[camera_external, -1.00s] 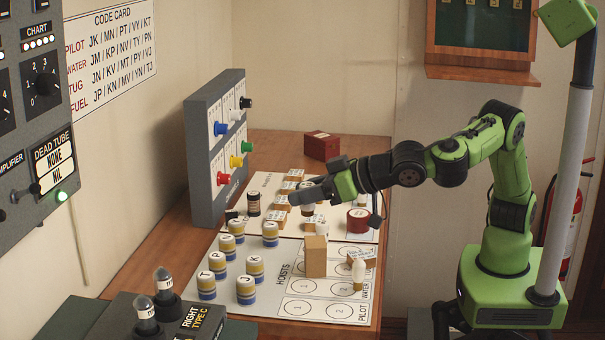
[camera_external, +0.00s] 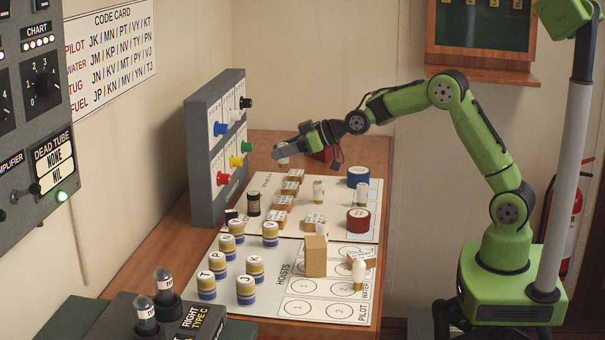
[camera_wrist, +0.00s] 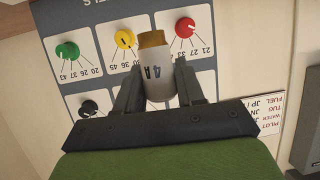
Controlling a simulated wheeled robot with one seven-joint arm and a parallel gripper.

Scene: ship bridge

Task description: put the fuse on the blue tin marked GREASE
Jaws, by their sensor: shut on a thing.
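My gripper (camera_external: 288,153) is shut on a fuse (camera_wrist: 155,75), a pale cylinder with a brass end and dark marking, which shows between the fingers in the wrist view. In the outside view the fuse (camera_external: 283,161) hangs at the fingertips, in the air above the back of the desk. The blue tin (camera_external: 358,177) stands on the right side of the white sheet, to the right of and lower than my gripper. Its lettering is too small to read. A red tin (camera_external: 358,221) stands in front of it.
A grey knob panel (camera_external: 215,150) rises on the left.

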